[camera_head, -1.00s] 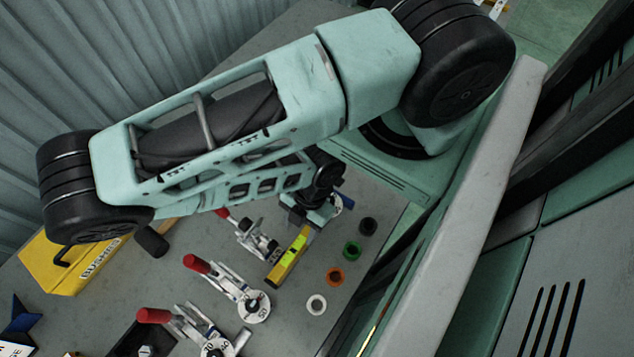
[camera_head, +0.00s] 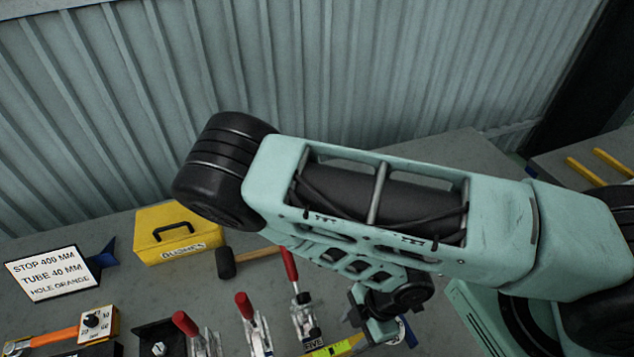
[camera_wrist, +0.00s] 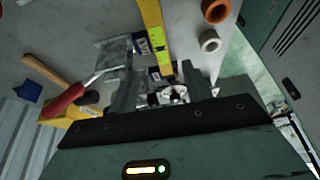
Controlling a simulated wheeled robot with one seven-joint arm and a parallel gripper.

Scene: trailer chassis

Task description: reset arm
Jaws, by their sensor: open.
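My gripper (camera_wrist: 160,88) is open in the wrist view, with its two dark fingers apart. Nothing is clearly held between them; a small metal part shows in the gap behind. In the head view my gripper (camera_head: 356,308) hangs low over the bench under my folded teal arm, partly hidden by it. A yellow level (camera_wrist: 153,38) lies beyond the fingers in the wrist view. A red-handled toggle clamp (camera_wrist: 72,97) is to the left of the fingers. The clamp nearest my gripper in the head view (camera_head: 290,268) stands just left of it.
The grey bench (camera_head: 120,225) carries a yellow bushes box (camera_head: 178,232), a hammer (camera_head: 226,263), a sign (camera_head: 48,273) and more red-handled clamps (camera_head: 244,308). An orange ring (camera_wrist: 215,10) and a white ring (camera_wrist: 210,41) lie right of the level. A corrugated wall (camera_head: 330,70) stands behind.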

